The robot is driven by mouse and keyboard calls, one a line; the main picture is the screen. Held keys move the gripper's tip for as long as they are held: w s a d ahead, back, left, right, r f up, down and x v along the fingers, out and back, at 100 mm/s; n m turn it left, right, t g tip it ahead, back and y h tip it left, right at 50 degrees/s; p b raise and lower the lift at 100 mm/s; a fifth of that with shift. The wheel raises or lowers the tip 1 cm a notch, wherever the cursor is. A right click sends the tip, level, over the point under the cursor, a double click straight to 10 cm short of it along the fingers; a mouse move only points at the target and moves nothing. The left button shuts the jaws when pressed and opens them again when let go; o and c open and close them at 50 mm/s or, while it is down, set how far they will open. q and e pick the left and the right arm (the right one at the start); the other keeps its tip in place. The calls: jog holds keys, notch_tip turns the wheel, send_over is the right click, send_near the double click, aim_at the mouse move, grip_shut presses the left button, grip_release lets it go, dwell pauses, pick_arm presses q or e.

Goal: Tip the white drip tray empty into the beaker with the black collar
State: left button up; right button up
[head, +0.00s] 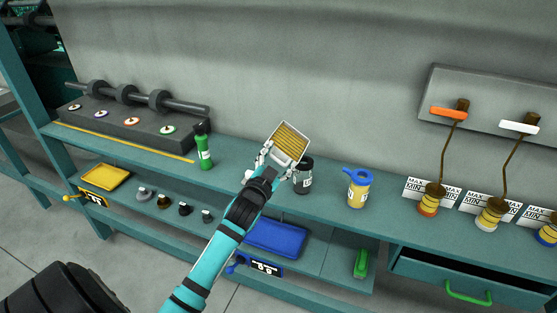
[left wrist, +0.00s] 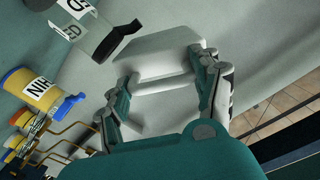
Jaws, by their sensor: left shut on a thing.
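The white drip tray (head: 291,143) is held tilted above the bench, its yellow-brown striped inside facing the head camera. My left gripper (head: 272,157) is shut on its near edge. The left wrist view shows the tray's plain white outside (left wrist: 160,55) between the fingers (left wrist: 160,85). The beaker with the black collar (head: 303,179) stands upright on the bench, just below and right of the tray, its top partly hidden by it. It also shows in the left wrist view (left wrist: 95,42), with a black spout beside the tray. I cannot see any pouring. My right gripper is not in view.
A yellow jar with a blue collar (head: 358,190) stands right of the beaker. A green bottle (head: 204,150) stands to the left. A blue tray (head: 276,238) lies on the lower shelf. Gauge cards and brown stems (head: 447,157) are at the right; the grey wall (head: 330,80) is behind.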

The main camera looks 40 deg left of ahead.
pick_arm(q)
jog(key=shift+w+d+r+m, duration=0.15)
jog(key=shift+r+m, duration=0.25)
jog(key=shift+m, duration=0.5)
jog(key=shift+s+d+r+m, duration=0.1)
jog(key=shift+d+r+m, duration=0.2)
jog(key=shift+m, duration=0.6)
dwell(0.4)
jog(key=shift+w+d+r+m+p, duration=0.15)
jog(key=shift+d+r+m, duration=0.15)
jog(key=shift+m, duration=0.6)
jog(key=shift+w+d+r+m+p, duration=0.15)
jog(key=shift+d+r+m, duration=0.15)
jog(key=shift+m, duration=0.6)
dwell(0.5)
jog(key=shift+w+d+r+m+p, duration=0.1)
jog(key=shift+d+m+p, duration=0.25)
jog(key=shift+m, duration=0.45)
jog(key=shift+s+d+r+m+p, duration=0.1)
jog(key=shift+d+r+m+p, duration=0.1)
jog(key=shift+m+p, duration=0.45)
jog(key=shift+w+d+r+m+p, duration=0.1)
jog(key=shift+d+m+p, duration=0.15)
jog(key=shift+m, duration=0.7)
dwell(1.1)
